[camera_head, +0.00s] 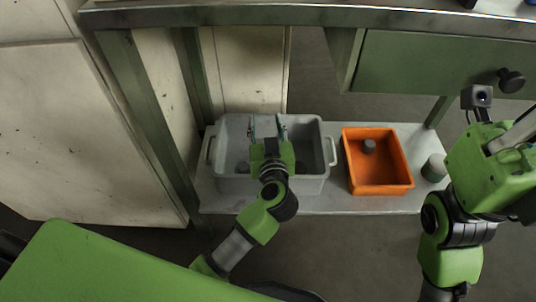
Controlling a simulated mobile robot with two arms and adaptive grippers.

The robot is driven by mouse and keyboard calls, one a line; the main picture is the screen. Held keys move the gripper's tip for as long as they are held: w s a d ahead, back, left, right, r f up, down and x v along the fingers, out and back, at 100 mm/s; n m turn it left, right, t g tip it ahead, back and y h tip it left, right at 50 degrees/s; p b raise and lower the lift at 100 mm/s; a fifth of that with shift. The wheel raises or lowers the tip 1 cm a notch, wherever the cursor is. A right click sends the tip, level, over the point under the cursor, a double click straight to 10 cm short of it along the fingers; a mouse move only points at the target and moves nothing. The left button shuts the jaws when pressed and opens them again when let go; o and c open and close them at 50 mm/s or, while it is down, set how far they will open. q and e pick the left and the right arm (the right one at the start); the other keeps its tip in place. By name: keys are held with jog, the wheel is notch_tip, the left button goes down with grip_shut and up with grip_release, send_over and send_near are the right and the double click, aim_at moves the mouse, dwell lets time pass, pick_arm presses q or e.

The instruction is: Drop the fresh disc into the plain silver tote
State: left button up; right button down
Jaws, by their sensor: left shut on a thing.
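The plain silver tote (230,184) is a grey bin with side handles, standing on the low shelf under the bench. My left gripper (268,127) is over the tote's opening, reaching in from the front. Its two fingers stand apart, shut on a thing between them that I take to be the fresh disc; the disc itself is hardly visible. Dark shapes lie on the tote's floor, partly hidden by my gripper. My right arm (487,165) is at the right edge; whether its fingers are open does not show.
An orange bin (379,190) with a grey cylinder (369,146) in it stands right of the tote. Another grey cylinder (434,168) stands on the shelf (330,202) beside it. The bench's green drawer (430,65) overhangs at the back right. Bench legs flank the left side.

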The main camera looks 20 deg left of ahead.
pick_arm(q)
jog(key=o, duration=1.5)
jog(key=shift+r, duration=0.1)
jog(key=v, duration=1.2)
